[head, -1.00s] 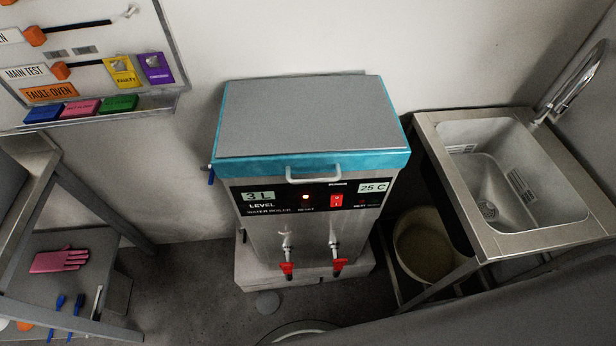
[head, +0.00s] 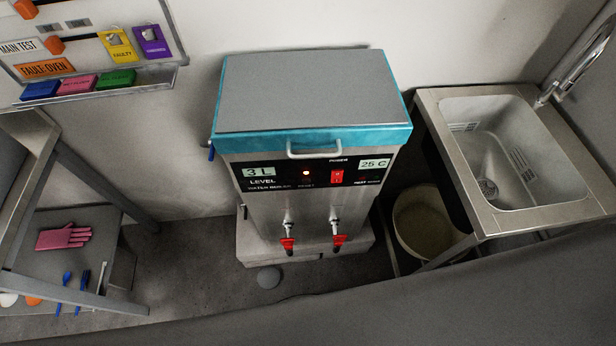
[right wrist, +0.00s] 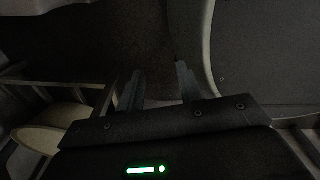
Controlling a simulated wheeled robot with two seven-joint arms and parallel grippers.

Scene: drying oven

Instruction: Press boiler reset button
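The water boiler (head: 315,200) stands against the wall in the middle of the head view, with a grey lid and a blue rim. Its black front panel reads "3 L", "LEVEL" and "25 C". A small round lit reset button (head: 306,173) sits above the word "RESET", left of the red power switch (head: 337,177). Neither gripper shows in the head view. In the right wrist view my right gripper (right wrist: 160,84) has its two fingers apart with nothing between them, over a dark area. The boiler cannot be made out there.
A steel sink (head: 490,205) stands right of the boiler, with a bucket (head: 422,222) beneath it. A metal shelf (head: 85,285) at the left holds a pink glove (head: 64,237) and blue tools. A sign board (head: 90,50) hangs at upper left. Floor shows before the boiler.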

